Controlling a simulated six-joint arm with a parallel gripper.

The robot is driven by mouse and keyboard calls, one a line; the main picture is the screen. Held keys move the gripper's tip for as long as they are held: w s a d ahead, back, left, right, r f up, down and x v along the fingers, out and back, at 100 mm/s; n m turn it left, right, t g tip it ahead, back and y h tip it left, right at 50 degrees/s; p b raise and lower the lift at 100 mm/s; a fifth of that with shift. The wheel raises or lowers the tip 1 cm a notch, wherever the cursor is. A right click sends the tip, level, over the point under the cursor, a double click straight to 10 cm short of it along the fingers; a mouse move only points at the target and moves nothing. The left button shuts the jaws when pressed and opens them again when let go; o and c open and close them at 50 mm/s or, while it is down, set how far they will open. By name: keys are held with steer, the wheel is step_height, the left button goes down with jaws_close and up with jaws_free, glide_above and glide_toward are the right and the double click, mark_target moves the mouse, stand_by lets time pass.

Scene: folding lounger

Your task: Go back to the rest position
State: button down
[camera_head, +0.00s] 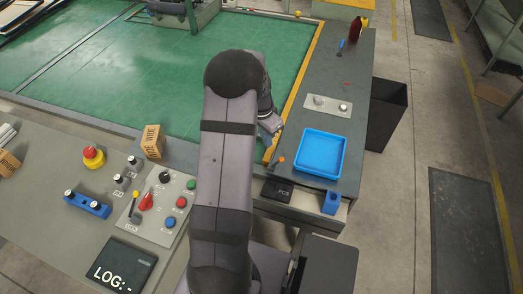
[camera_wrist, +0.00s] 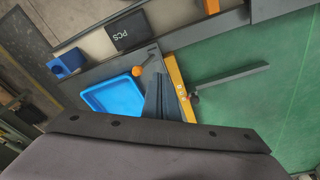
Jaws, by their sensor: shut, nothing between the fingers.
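My gripper (camera_head: 270,124) hangs over the right edge of the green mat, beside the yellow strip, and is partly hidden behind my own arm. Its fingers (camera_wrist: 163,100) show as dark narrow shapes in the middle of the wrist view. They are shut, with nothing seen held between them. My arm rises through the middle of the head view and bends down at its top toward the mat. Whether the fingertips touch the surface cannot be told.
Right of the gripper lie a blue tray (camera_head: 318,153) and a small orange knob (camera_head: 281,159). An open drawer holds a black PCS box (camera_head: 277,191) and a blue block (camera_head: 331,202). Left of my arm are a wooden block (camera_head: 153,141) and a control panel (camera_head: 153,211). The green mat (camera_head: 130,75) is mostly clear.

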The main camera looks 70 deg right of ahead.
stand_by(0.5)
steer(key=s+a+f+n+y, duration=0.15)
steer(key=a+n, duration=0.25)
steer(key=a, duration=0.4)
steer(key=a+f+n+y, duration=0.2)
steer(key=a+n, duration=0.2)
steer(key=a, duration=0.3)
steer(key=w+a+r+n, duration=0.3)
steer(key=w+a+n, duration=0.2)
steer(key=a, duration=0.6)
steer(key=w+a+r+n+h, duration=0.1)
steer(key=w+a+r+n, duration=0.3)
steer(key=a, duration=0.7)
steer(key=w+a+r+n+h, duration=0.1)
steer(key=w+a+r+n, duration=0.3)
steer(key=w+a+n, duration=0.3)
steer(key=a, duration=0.3)
steer(key=shift+a+r+t, duration=0.25)
steer(key=shift+a+t, duration=0.15)
